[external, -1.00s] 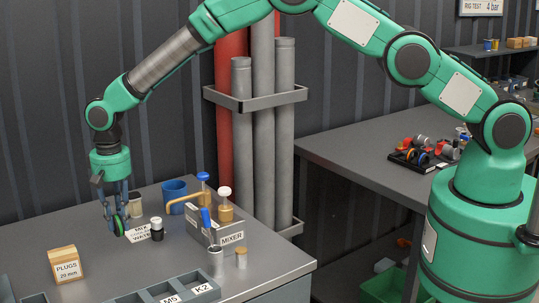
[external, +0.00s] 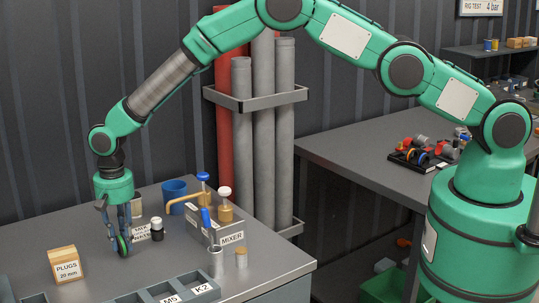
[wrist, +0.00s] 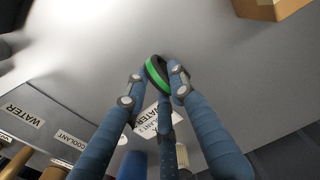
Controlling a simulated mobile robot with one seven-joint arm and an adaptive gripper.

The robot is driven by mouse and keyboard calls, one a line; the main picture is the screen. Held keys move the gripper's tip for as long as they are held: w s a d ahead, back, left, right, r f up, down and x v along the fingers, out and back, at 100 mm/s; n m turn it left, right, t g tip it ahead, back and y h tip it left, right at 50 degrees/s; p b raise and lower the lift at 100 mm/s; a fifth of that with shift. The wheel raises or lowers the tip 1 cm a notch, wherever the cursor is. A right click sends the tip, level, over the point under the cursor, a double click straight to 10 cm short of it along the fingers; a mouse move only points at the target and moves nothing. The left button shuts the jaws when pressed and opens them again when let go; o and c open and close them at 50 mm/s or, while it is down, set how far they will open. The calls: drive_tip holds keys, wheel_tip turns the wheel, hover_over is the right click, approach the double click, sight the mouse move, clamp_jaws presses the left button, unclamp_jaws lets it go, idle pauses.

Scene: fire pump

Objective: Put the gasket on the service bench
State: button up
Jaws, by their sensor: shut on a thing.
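The gasket (external: 123,245), a green and black ring, is held on edge between the fingertips of my gripper (external: 122,240). It also shows in the wrist view (wrist: 157,75), pinched between the tips of my gripper (wrist: 155,82). My gripper is shut on it, low over the grey bench top (external: 105,272). I cannot tell whether the ring's lower edge touches the surface. No label shows which bench is the service bench. A second grey bench (external: 340,155) stands at the back right.
A PLUGS block (external: 66,266) stands to the left of my gripper. A small white-capped bottle (external: 157,231), a blue cup (external: 174,194) and the MIXER rack (external: 229,240) are to the right. A grey divided tray (external: 150,293) is in front. Bare bench lies around the gasket.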

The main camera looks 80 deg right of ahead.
sight(122, 236)
drive_tip(key=shift+f, duration=0.2)
drive_tip(key=o, duration=0.9)
drive_tip(key=shift+r, duration=0.1)
drive_tip(key=shift+r, duration=6)
